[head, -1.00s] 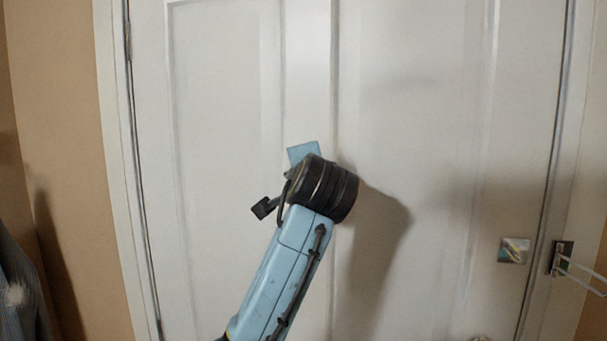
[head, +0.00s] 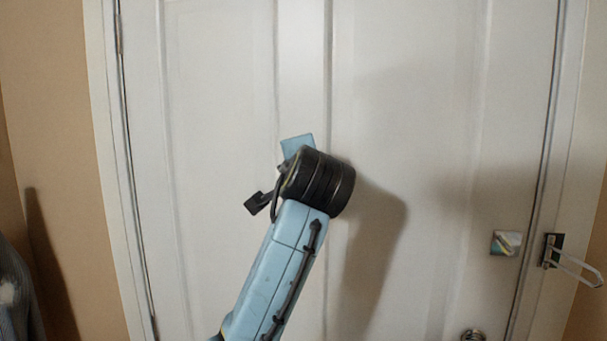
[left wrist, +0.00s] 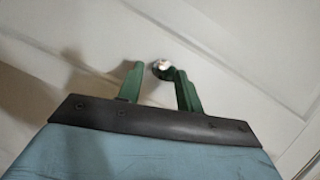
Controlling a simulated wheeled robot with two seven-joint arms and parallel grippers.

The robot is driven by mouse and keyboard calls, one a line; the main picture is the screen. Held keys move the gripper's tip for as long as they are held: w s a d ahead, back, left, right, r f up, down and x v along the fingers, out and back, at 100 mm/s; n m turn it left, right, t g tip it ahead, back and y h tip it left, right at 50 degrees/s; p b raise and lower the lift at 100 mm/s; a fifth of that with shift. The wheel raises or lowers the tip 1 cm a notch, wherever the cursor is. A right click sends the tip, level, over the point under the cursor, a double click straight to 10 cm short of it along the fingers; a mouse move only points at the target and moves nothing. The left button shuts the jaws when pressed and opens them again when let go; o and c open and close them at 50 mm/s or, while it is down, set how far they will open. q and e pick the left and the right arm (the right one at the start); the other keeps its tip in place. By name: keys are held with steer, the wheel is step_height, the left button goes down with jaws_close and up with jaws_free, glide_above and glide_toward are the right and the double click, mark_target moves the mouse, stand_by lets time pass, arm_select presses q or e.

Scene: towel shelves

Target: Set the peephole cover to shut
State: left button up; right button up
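The peephole with its cover (left wrist: 162,68) is a small, round, shiny metal piece on the white door, seen in the left wrist view. It is too small and partly hidden to tell how the cover is set. My left gripper (left wrist: 159,72) has its two green fingers apart, one on each side of the peephole, with their tips close to it. I cannot tell whether they touch it. In the head view, my black wrist joint and light blue arm hide the peephole and the fingers. My right gripper is in neither view.
The white panelled door (head: 420,130) fills the head view. A small square plate (head: 506,243) and a metal loop latch (head: 572,262) are at its right edge. A round knob (head: 473,335) shows at the bottom. Dark cloth (head: 18,285) hangs at the left.

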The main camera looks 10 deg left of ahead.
arm_select(q)
steer(key=b+v, duration=0.3)
steer(key=v, duration=0.9)
steer(key=shift+s, duration=0.1)
